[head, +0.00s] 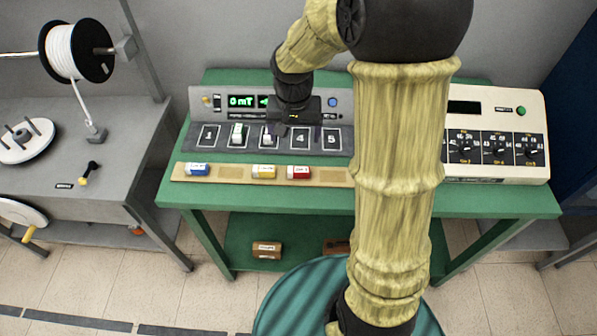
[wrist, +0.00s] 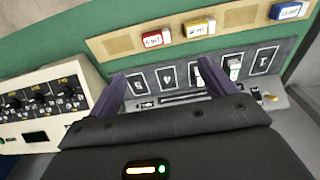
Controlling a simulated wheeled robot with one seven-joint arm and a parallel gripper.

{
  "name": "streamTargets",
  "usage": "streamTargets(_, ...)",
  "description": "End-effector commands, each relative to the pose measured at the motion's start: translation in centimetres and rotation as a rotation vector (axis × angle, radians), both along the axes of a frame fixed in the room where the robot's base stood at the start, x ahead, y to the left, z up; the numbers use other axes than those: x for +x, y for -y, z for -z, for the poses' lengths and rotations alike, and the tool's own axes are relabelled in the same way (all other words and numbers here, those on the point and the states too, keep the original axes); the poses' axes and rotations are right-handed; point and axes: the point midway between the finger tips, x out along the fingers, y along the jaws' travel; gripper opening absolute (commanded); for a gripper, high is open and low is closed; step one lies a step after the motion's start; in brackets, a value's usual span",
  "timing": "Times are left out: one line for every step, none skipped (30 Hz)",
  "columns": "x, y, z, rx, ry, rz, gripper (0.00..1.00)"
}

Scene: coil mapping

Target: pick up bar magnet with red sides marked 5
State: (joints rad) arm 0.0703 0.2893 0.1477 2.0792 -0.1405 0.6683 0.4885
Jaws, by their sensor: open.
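The bar magnet with red sides (head: 299,173) lies on a tan strip (head: 231,175) along the front of the green bench. It also shows in the wrist view (wrist: 157,39), with small print on its white top that is hard to read. A yellow-sided magnet (head: 264,172) lies just left of it, and a blue-sided magnet (head: 197,169) lies at the strip's left end. My gripper (head: 291,121) is open and empty above the slotted grey panel (head: 215,148), behind the red magnet. In the wrist view, its two fingers (wrist: 162,72) are spread apart.
Panel slots 1, 4 and 5 look empty; pale blocks (head: 238,134) stand around slots 2 and 3. A cream console with dials (head: 497,165) stands at the right. My arm hides the strip's right end. A wire spool (head: 75,52) is at far left.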

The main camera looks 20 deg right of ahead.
Motion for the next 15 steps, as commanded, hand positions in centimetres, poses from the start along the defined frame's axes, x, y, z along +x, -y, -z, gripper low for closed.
streamTargets(0.0, 0.0, 0.9, 0.0, -0.005, -0.001, 0.84)
streamTargets(0.0, 0.1, 1.4, 0.0, -0.007, -0.001, 0.84)
streamTargets(0.1, 0.1, 2.1, 0.0, -0.006, -0.001, 0.84)
streamTargets(0.2, 0.1, 2.6, 0.0, -0.006, 0.0, 0.84)
streamTargets(0.2, 0.1, 3.2, 0.0, -0.006, -0.001, 0.84)
streamTargets(0.3, 0.1, 3.8, 0.001, -0.006, -0.002, 0.84)
streamTargets(0.3, 0.1, 4.4, 0.0, -0.006, -0.003, 0.84)
streamTargets(0.4, 0.1, 4.9, -0.001, -0.005, -0.003, 0.84)
streamTargets(0.5, 0.1, 5.6, 0.0, -0.007, -0.003, 0.84)
streamTargets(0.5, 0.2, 6.1, 0.001, -0.006, -0.003, 0.84)
streamTargets(0.6, 0.2, 6.6, 0.0, -0.006, -0.003, 0.84)
streamTargets(0.7, 0.3, 7.2, -0.001, -0.005, -0.002, 0.84)
streamTargets(0.7, 0.4, 7.7, 0.0, -0.005, 0.0, 0.84)
streamTargets(0.8, 0.5, 8.2, 0.0, -0.005, 0.002, 0.84)
streamTargets(0.8, 0.6, 8.8, 0.0, -0.005, 0.003, 0.84)
